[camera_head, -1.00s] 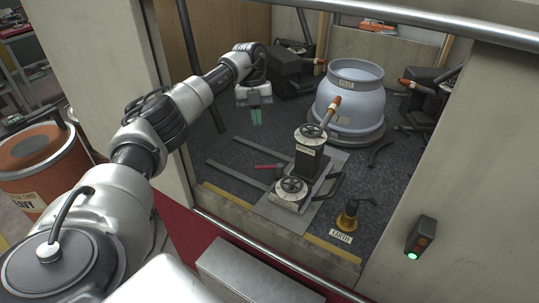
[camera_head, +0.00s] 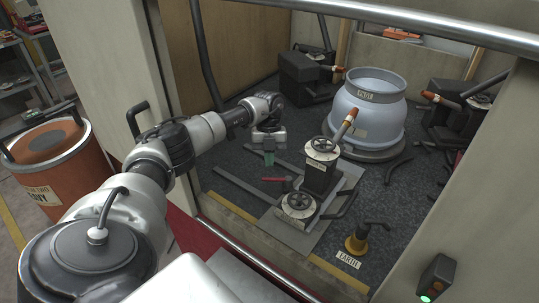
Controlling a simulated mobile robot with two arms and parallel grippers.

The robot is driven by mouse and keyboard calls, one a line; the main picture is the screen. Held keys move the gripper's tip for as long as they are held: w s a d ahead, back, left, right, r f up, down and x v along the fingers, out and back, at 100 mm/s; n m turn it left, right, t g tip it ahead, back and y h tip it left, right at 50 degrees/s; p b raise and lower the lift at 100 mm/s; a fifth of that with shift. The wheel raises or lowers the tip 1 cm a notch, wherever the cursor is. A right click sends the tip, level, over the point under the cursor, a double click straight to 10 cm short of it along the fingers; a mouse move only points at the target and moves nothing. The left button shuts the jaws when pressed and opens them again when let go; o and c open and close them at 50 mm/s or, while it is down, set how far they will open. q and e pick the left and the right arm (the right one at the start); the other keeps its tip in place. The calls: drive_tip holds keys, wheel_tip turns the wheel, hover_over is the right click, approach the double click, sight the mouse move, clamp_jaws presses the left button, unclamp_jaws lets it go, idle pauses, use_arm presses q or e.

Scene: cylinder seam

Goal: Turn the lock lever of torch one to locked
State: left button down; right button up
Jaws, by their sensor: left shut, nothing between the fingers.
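A torch stand (camera_head: 319,170) with a black post and two handwheels stands on a metal plate in the middle of the booth. A torch (camera_head: 344,126) with an orange tip slants up from its top toward the grey cylinder (camera_head: 366,113). A red lever (camera_head: 276,180) lies low at the left side of the stand; I cannot tell whether it is the lock lever of torch one. My left gripper (camera_head: 269,158) points down, shut and empty, above the floor just behind and left of the red lever, apart from it. My right gripper is out of view.
More black torch units stand at the back (camera_head: 305,77) and right (camera_head: 455,108). A yellow-based post (camera_head: 357,242) stands by the front sill. Floor rails (camera_head: 247,185) lie left of the stand. An orange drum (camera_head: 48,160) is outside at left.

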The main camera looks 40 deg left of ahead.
use_arm(q)
drive_tip(key=shift+s+d+r+p, duration=0.1)
drive_tip(key=shift+s+d+p, duration=0.3)
drive_tip(key=shift+s+d, duration=0.55)
drive_tip(key=shift+s, duration=0.15)
drive_tip(key=shift+f, duration=0.25)
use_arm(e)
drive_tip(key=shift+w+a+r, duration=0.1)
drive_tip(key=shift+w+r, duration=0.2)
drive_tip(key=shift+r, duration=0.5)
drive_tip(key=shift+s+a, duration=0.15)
use_arm(q)
drive_tip(key=shift+d, duration=0.1)
drive_tip(key=shift+s+n+p, duration=0.2)
drive_tip(key=shift+n+p, duration=0.1)
drive_tip(key=shift+p, duration=0.2)
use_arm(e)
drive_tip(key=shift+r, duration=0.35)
